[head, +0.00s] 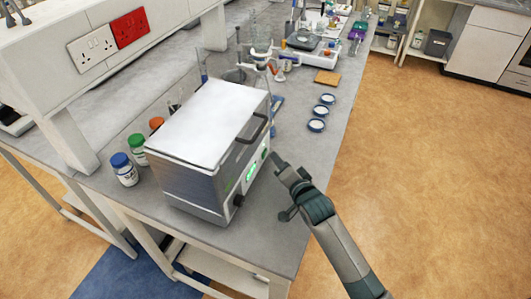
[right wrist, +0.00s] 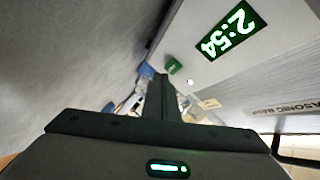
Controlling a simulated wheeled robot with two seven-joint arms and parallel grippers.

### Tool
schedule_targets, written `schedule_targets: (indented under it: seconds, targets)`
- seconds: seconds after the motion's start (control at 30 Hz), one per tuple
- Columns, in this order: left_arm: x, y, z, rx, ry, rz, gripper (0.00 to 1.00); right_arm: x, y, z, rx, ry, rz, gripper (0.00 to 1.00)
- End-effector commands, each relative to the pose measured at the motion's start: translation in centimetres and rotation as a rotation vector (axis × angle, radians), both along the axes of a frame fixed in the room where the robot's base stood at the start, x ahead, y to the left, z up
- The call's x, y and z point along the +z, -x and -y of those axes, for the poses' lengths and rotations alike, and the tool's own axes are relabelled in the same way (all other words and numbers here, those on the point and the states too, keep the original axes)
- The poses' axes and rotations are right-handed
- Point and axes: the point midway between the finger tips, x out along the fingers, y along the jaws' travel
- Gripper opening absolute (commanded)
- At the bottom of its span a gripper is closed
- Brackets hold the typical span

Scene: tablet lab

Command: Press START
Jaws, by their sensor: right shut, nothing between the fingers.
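The ultrasonic bath (head: 205,125), a steel box with a white lid and black handle, stands on the grey bench. Its front panel has a lit green display (head: 251,170), which reads 2:54 in the right wrist view (right wrist: 228,32). A green button (right wrist: 173,65) shows on the panel there, close beside my fingertips; its label is not readable, and I cannot tell whether they touch. My right gripper (head: 276,159) is shut and empty, in front of the panel. My left gripper is out of view.
Bottles with blue (head: 124,169), green (head: 137,147) and orange caps stand left of the bath. Several round dishes (head: 317,125) and a brown square pad (head: 328,77) lie behind my gripper. Glassware and a balance (head: 304,42) stand farther back. The floor at right is clear.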

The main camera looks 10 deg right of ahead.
Motion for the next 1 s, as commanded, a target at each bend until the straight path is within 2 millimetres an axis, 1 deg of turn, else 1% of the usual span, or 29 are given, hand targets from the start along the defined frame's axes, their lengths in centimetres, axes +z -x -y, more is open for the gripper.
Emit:
schedule_targets:
  seconds: [0.33,0.8,1.0]
  targets:
    - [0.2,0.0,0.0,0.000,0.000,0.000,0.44,0.0,0.2,0.3,0.000,0.001,-0.001,0.00]
    - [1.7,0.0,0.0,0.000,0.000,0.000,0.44,0.1,2.3,3.4,-0.001,0.002,-0.001,0.00]
    - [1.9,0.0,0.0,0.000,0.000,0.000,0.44,0.1,2.8,4.1,0.000,0.000,0.000,0.00]
